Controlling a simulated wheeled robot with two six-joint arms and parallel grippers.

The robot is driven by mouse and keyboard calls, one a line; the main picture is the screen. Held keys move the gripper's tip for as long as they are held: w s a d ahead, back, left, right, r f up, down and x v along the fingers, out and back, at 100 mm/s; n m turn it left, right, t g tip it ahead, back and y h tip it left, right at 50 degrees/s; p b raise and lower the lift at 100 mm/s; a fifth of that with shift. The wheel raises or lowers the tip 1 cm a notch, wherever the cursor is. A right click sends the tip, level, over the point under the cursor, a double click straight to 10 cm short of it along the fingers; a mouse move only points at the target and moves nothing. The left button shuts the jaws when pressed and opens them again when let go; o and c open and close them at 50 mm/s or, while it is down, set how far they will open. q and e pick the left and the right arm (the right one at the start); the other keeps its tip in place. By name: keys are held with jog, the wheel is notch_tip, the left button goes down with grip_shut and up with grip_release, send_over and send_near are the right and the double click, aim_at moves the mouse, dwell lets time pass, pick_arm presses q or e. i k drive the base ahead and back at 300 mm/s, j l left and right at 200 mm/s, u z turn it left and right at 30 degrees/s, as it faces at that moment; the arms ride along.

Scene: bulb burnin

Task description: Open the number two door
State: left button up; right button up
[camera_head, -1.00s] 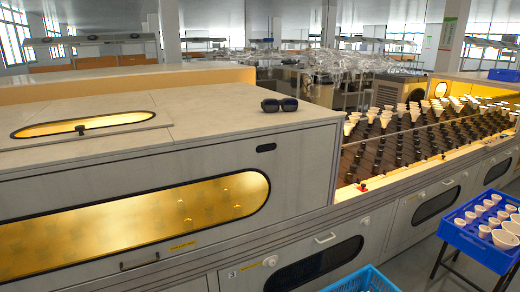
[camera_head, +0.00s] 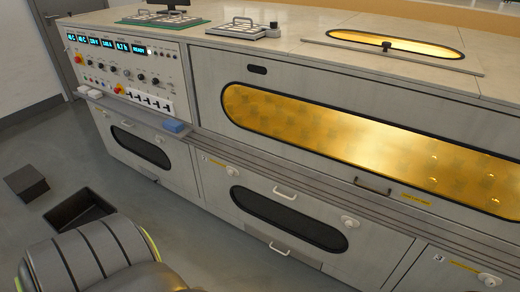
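The long grey machine has a row of lower doors with dark oval windows. The middle lower door (camera_head: 330,258) has a window (camera_head: 288,218), a pale handle (camera_head: 283,192) above it and another handle (camera_head: 280,248) below it. It looks shut. A small yellow label (camera_head: 214,161) at its upper left is too small to read. The door to its right (camera_head: 415,275) carries a number 3 and is cut off by the frame. The left lower door (camera_head: 115,142) sits under the control panel and looks shut. Neither of my grippers is in view.
A dark ribbed padded object (camera_head: 95,250) fills the lower left. A black open bin (camera_head: 103,199) and a dark box (camera_head: 27,182) are on the floor. A blue block (camera_head: 175,126) rests on the ledge. Floor in front of the middle door looks clear.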

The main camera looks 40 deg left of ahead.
aim_at(369, 251)
jog(key=u, duration=1.1)
jog(key=i+j, duration=0.35)
jog(key=i+j+z, duration=0.1)
jog(key=i+j, duration=0.2)
jog(key=j, duration=0.25)
jog(key=i+j, duration=0.35)
jog(key=j, duration=0.15)
